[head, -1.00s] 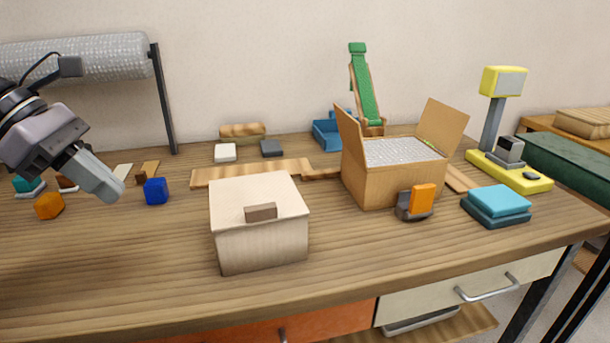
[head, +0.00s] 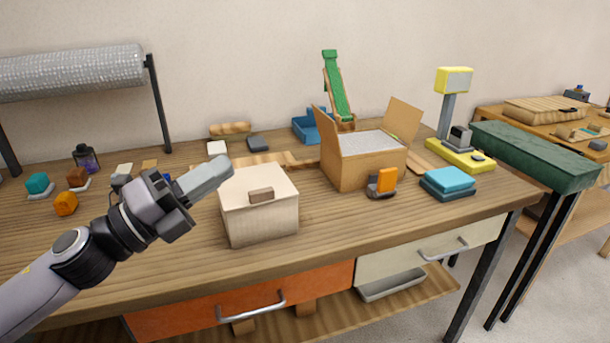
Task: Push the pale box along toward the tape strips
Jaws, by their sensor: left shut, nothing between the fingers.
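The pale box (head: 262,222) stands upright on the wooden table, with a small brown block-like handle (head: 261,195) on its top front edge. My left gripper (head: 222,168) is shut and empty. Its fingertips show at the box's upper left corner in the head view; I cannot tell whether they touch it. Flat tan strips (head: 265,160), perhaps the tape strips, lie on the table behind the box and run toward the open carton. The box hides part of them. My right gripper is not in view.
An open carton (head: 355,170) with grey filling stands to the right, with an orange tape dispenser (head: 382,182) in front. Teal boxes (head: 448,180) and a yellow scale (head: 460,155) are farther right. Small coloured blocks, including an orange one (head: 66,204), lie at left.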

